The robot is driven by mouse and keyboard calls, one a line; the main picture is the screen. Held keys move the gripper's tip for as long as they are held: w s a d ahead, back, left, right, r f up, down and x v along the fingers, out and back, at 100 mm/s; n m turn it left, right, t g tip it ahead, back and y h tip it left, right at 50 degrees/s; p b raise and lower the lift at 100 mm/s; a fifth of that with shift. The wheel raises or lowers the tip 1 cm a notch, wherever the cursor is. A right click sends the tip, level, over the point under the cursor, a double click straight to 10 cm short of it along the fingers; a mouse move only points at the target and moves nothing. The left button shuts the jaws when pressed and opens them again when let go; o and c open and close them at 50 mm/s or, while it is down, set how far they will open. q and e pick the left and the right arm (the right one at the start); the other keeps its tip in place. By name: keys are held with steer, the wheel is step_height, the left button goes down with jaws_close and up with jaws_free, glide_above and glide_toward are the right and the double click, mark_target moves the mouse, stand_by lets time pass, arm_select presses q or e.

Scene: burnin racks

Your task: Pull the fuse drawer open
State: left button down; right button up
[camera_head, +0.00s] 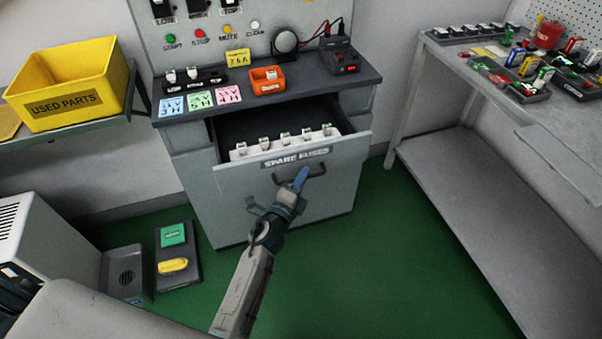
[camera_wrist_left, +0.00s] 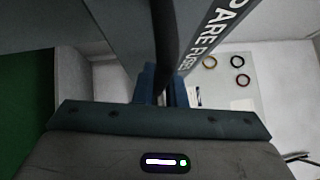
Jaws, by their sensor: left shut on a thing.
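The fuse drawer (camera_head: 345,150), labelled SPARE FUSES, stands part-way out of the grey cabinet in the head view. Its inside shows a row of several white fuses with green marks (camera_head: 285,142). My left gripper (camera_head: 300,178) is at the drawer's front, shut on the dark bar handle (camera_head: 318,171) below the label. In the left wrist view the handle (camera_wrist_left: 165,45) runs between the fingers (camera_wrist_left: 163,85), with the drawer front (camera_wrist_left: 205,25) beside it. My right gripper is not in view.
The cabinet top (camera_head: 350,78) holds an orange tray (camera_head: 267,80), coloured notes and a black device (camera_head: 341,60). A yellow bin (camera_head: 70,85) sits on a left shelf. A workbench (camera_head: 560,130) stands at right.

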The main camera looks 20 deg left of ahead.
arm_select(q)
steer(key=c, duration=1.5)
jaws_free()
steer(key=shift+c, duration=0.2)
steer(key=shift+o, duration=0.2)
steer(key=b+v, duration=0.2)
steer(key=v, duration=0.9)
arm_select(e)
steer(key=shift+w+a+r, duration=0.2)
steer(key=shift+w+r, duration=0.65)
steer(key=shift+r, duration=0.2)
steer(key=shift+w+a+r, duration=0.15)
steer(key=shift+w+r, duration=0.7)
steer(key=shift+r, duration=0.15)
arm_select(q)
steer(key=shift+f, duration=0.1)
